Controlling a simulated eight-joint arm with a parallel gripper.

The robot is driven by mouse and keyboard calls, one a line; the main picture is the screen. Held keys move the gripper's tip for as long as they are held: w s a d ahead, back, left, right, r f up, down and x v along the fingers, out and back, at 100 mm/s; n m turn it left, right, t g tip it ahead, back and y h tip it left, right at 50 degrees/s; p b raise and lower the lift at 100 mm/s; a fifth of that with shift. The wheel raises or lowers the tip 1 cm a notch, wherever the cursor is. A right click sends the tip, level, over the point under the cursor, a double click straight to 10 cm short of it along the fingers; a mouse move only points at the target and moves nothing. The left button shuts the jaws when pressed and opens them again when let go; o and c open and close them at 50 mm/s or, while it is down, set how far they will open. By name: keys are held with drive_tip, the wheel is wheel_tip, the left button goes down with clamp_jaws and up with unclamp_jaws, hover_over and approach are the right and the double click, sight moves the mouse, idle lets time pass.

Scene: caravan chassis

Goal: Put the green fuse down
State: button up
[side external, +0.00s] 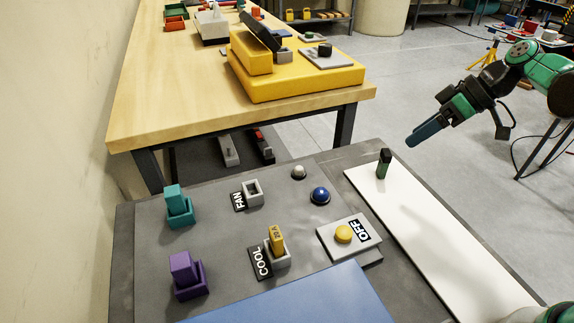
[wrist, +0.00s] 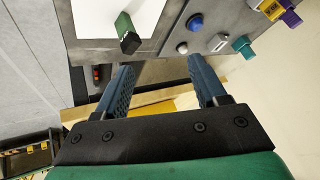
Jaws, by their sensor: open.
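The green fuse (side external: 383,166) stands upright on the white strip (side external: 432,232), near its far end, and has a dark end on top. In the wrist view the green fuse (wrist: 124,25) shows above the left fingertip, apart from it. My gripper (side external: 412,139) is raised to the right of the fuse in the side view and does not touch it. In the wrist view my gripper (wrist: 163,75) has its two blue fingers wide apart with nothing between them.
The grey panel holds a teal fuse (side external: 175,200), a purple fuse (side external: 183,270), a yellow fuse (side external: 277,239) in the COOL holder, an empty FAN holder (side external: 253,196), a blue button (side external: 320,195) and a yellow button (side external: 343,233). A wooden table (side external: 160,95) stands behind.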

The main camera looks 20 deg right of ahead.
drive_tip(key=s+a+r+m+t+h, duration=0.1)
drive_tip(key=s+a+m+t+h, duration=0.1)
drive_tip(key=s+m+h, duration=0.3)
drive_tip(key=shift+s+a+r+m+t+h, duration=0.3)
drive_tip(key=shift+s+a+r+t+h, duration=0.15)
drive_tip(key=shift+s, duration=0.65)
